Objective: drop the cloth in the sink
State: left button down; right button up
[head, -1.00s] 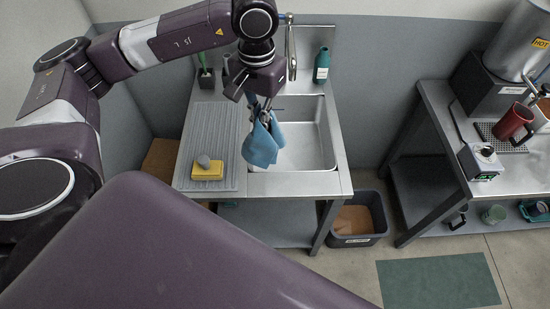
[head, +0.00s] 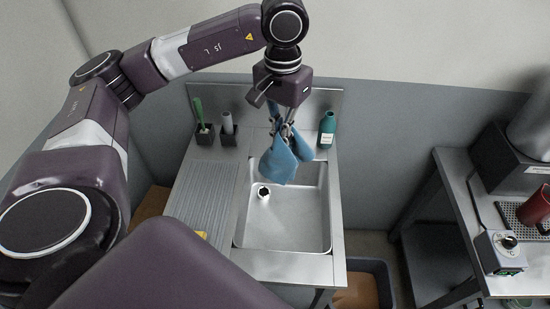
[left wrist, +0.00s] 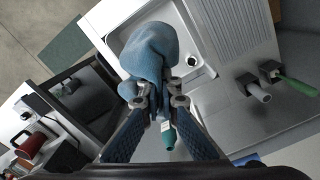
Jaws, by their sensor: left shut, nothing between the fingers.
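The blue cloth (head: 280,160) hangs in folds at the fingertips of my left gripper (head: 288,122), above the far part of the steel sink (head: 290,225). In the left wrist view the cloth (left wrist: 150,50) bunches just beyond the fingertips of my left gripper (left wrist: 159,100), with the sink (left wrist: 190,25) behind it. My left gripper is shut; I cannot make out cloth pinched between its fingers. The cloth is clear of the sink floor in the head view and hides part of the far rim. My right gripper is not in view.
A teal bottle (head: 327,130) stands behind the sink on the right. Two dark holders (head: 204,135) with brushes stand back left. The ridged drainboard (head: 205,190) is left.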

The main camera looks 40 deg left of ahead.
pick_arm(q)
jog(key=f, duration=0.1)
jog(key=f+b, duration=0.1)
jog(key=f, duration=0.1)
jog(key=f+b, duration=0.1)
jog(key=f, duration=0.1)
jog(key=shift+s+f, duration=0.1)
jog(key=shift+s, duration=0.2)
jog(key=c, duration=2.3)
grip_release()
jog(key=shift+o, duration=1)
jog(key=o, duration=0.5)
jog(key=shift+o, duration=0.7)
jog(key=o, duration=0.6)
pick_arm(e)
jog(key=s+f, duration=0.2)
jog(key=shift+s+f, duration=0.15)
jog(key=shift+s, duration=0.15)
pick_arm(q)
jog(key=shift+o, duration=0.2)
